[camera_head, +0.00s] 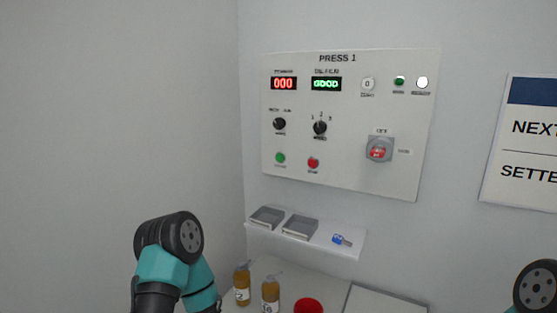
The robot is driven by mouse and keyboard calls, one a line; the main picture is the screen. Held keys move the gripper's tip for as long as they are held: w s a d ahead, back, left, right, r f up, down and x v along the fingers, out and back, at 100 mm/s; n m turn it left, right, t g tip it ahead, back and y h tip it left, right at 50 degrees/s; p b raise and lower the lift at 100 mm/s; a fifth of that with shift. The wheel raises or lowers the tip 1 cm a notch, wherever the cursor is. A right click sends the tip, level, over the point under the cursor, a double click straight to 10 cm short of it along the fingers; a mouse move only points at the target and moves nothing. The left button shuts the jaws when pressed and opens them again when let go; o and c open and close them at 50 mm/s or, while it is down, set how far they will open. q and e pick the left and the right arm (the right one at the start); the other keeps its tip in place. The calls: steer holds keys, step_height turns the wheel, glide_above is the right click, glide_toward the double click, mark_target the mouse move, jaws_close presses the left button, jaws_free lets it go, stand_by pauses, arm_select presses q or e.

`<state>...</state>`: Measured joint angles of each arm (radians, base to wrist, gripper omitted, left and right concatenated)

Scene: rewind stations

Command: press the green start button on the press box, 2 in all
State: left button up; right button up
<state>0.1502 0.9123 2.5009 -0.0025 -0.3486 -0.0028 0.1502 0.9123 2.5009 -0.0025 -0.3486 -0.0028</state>
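The press box (345,125), a white wall panel headed PRESS 1, hangs at the upper middle of the head view. Its green start button (280,158) is at the lower left of the panel, left of a red button (313,163). One display (284,84) shows red 000 and another (326,84) shows green GOOD. Nothing covers the green button. Parts of both my arms show at the lower left and the lower right edge, well below the panel. Neither gripper is in view.
A white shelf (310,251) below the panel holds two grey trays and a blue-tagged key (342,240). Two amber bottles (242,283) (270,292) and a red round thing (308,306) are on the surface below. A sign (525,145) hangs at right.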

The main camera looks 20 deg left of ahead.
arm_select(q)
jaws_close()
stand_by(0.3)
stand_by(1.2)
